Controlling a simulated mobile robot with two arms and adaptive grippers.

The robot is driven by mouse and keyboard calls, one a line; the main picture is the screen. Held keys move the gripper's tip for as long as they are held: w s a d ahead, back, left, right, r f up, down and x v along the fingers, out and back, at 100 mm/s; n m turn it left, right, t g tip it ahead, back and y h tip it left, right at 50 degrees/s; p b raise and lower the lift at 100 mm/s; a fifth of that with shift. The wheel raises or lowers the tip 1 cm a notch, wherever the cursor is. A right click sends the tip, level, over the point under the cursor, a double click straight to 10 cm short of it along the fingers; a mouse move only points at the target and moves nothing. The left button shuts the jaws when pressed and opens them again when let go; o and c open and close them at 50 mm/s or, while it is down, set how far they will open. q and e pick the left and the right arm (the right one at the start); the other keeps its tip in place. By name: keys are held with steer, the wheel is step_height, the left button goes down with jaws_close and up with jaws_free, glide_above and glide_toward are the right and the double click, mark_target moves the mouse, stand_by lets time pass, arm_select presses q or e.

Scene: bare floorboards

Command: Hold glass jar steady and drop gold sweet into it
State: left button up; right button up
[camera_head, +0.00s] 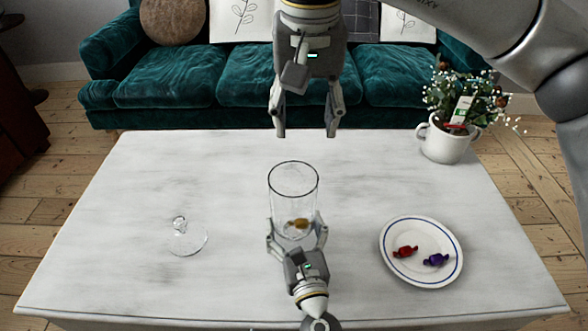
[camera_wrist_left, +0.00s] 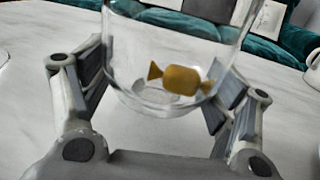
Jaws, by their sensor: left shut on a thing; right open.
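A clear glass jar (camera_head: 293,184) stands upright and uncovered on the white table. The gold sweet (camera_head: 298,223) lies inside it near the bottom; it also shows through the glass in the left wrist view (camera_wrist_left: 181,80). My left gripper (camera_head: 294,236) is shut on the lower part of the jar (camera_wrist_left: 165,103), one finger on each side. My right gripper (camera_head: 306,134) is open and empty, pointing down above and behind the jar, apart from it.
A glass lid (camera_head: 188,240) with a knob lies left of the jar. A white plate (camera_head: 440,275) with a blue ring at right holds a red sweet (camera_head: 405,251) and a purple sweet (camera_head: 436,260). A white flowerpot (camera_head: 444,146) stands at the back right. The table's left rear is clear.

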arm_select(q)
steer(key=o, duration=1.4)
